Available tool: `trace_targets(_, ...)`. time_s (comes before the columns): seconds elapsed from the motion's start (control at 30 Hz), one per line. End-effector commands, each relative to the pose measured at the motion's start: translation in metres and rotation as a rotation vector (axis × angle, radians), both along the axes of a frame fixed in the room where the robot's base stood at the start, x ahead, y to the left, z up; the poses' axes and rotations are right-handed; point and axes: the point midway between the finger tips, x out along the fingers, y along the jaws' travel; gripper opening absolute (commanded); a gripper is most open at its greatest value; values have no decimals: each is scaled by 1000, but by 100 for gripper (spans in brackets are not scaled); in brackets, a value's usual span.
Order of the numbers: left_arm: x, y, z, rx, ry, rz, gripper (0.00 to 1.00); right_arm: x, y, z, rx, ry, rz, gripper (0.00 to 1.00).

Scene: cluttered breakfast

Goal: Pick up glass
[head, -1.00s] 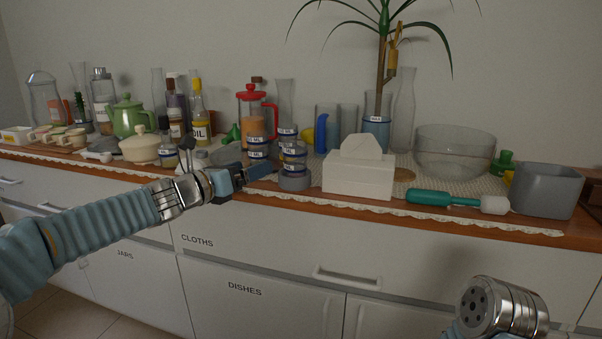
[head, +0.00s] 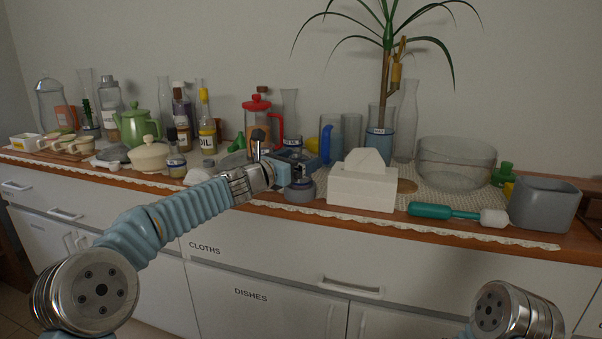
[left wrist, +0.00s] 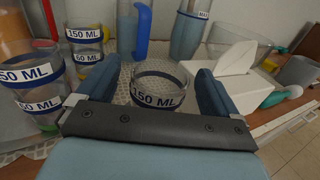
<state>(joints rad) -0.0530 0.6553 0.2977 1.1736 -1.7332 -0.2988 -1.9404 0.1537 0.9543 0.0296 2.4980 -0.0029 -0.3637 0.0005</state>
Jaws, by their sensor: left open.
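A short clear glass (left wrist: 158,86) with a blue band marked 150 ML stands between the fingers of my left gripper in the left wrist view. My left gripper (left wrist: 156,76) is open, with one finger on each side of the glass; I cannot tell whether either touches it. In the head view my left gripper (head: 296,163) is over the small glasses and hides most of them. Other stacked banded glasses (left wrist: 85,45) stand to the left in the left wrist view. My right gripper is out of view.
A white tissue box (head: 362,183) stands close on the right. A red-lidded press (head: 258,118), a blue-handled jug (head: 331,138) and a plant vase (head: 380,135) stand behind. A glass bowl (head: 455,163) and grey bin (head: 544,203) are further right.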

Motion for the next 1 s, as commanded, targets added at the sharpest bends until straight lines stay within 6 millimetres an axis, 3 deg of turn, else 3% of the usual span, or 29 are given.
trace_targets(0.07,6,-5,3,-1,0,-1,94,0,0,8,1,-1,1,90)
trace_targets(0.33,9,-7,0,-1,-1,0,93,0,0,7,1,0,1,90)
trace_targets(0.83,8,-7,0,-1,-1,0,16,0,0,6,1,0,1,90)
trace_targets(1.0,8,-7,1,-1,-2,0,13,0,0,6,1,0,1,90)
